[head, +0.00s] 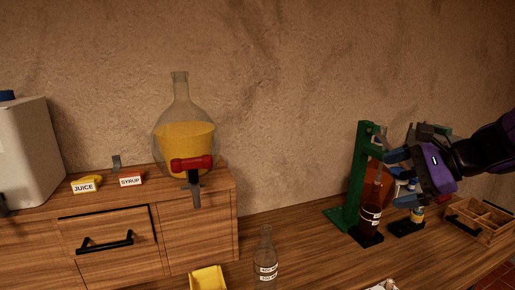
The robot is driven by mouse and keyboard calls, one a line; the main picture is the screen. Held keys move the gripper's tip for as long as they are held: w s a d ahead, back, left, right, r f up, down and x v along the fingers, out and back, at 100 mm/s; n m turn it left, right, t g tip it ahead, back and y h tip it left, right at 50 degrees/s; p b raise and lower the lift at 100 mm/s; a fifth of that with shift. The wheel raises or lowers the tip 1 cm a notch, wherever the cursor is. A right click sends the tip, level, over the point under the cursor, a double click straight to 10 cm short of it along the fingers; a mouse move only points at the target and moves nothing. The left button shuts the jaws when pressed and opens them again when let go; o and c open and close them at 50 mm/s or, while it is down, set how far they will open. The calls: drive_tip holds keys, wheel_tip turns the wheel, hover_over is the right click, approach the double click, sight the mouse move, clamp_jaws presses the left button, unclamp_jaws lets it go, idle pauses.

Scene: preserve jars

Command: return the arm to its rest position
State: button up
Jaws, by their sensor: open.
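My gripper (393,178) is at the right, with a purple body, blue fingers and a black arm reaching in from the right edge. Its fingers are apart, one above the other, and point left toward the green press stand (355,180). A dark bottle with a white label (371,216) stands upright on the stand's black base. The fingers are close to this bottle in the picture; I cannot tell whether they touch it. A small jar with a yellow band (417,214) stands on a black base below the gripper, partly hidden by it.
A wooden divided crate (480,221) sits at the far right. A clear empty bottle (265,262) and a yellow tray (208,279) are at the front. A round flask of yellow liquid (184,148) and a white canister (28,150) stand on the left cabinet. The middle counter is clear.

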drive_tip(key=s+r+n+h, duration=0.2)
drive_tip(key=s+n+h, duration=0.2)
drive_tip(key=s+n, duration=0.4)
drive_tip(key=s+r+n+g+h, duration=0.1)
drive_tip(key=s+r+n+h, duration=0.2)
drive_tip(key=s+n+h, duration=0.2)
drive_tip(key=s+n, duration=0.3)
drive_tip(key=s, duration=0.2)
drive_tip(key=shift+d, duration=0.35)
drive_tip(key=shift+s, duration=0.1)
